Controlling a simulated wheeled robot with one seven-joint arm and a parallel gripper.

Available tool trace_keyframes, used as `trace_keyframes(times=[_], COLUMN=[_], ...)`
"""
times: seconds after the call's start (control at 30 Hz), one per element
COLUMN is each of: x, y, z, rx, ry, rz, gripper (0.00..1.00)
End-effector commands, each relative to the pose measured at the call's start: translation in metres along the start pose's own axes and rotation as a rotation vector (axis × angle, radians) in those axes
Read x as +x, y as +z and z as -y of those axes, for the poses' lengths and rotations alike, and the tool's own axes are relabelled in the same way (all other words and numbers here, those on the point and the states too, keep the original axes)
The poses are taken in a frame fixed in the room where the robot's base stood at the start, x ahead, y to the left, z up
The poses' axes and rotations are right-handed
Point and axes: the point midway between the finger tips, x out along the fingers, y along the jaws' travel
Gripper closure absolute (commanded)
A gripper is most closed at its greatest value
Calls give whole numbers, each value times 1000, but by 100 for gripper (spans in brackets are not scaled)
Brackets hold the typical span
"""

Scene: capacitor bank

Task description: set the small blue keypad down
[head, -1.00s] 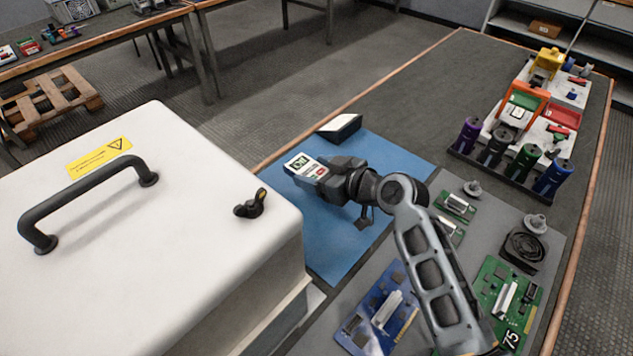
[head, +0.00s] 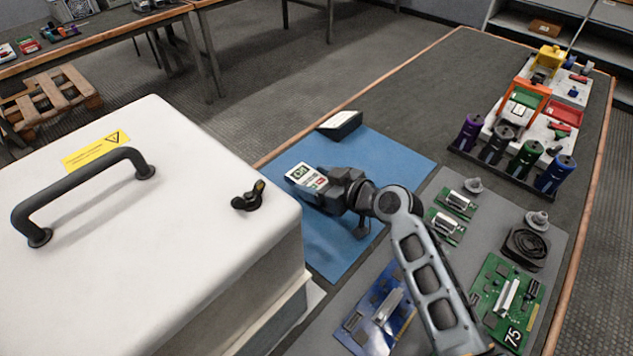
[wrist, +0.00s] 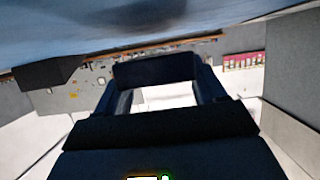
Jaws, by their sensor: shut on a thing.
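My gripper (head: 327,190) is shut on a small device (head: 306,176) that I take for the keypad. Its face looks white, with a green-and-black display and a red patch; I see no clear blue on it. It is low over the blue mat (head: 385,150), close to the white cabinet's corner. I cannot tell whether it touches the mat. In the wrist view, dark parts of the gripper (wrist: 160,95) fill the middle, and a lit bit of display shows at the bottom edge. The device's underside is hidden.
A white cabinet (head: 215,240) with a black handle stands at left. A dark wedge-shaped block (head: 340,124) sits at the mat's far edge. Circuit boards (head: 507,300) lie on the grey mat at right, with coloured cylinders (head: 525,160) beyond. The blue mat's right part is clear.

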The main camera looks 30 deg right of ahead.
Motion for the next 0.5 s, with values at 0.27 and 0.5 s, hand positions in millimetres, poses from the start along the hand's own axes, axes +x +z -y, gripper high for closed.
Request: trace_keyframes(times=[0.27,0.5], x=[4,4], y=[14,16], z=[1,1], rx=[-1,-2], ry=[1,2], rz=[12,13], gripper=[29,6])
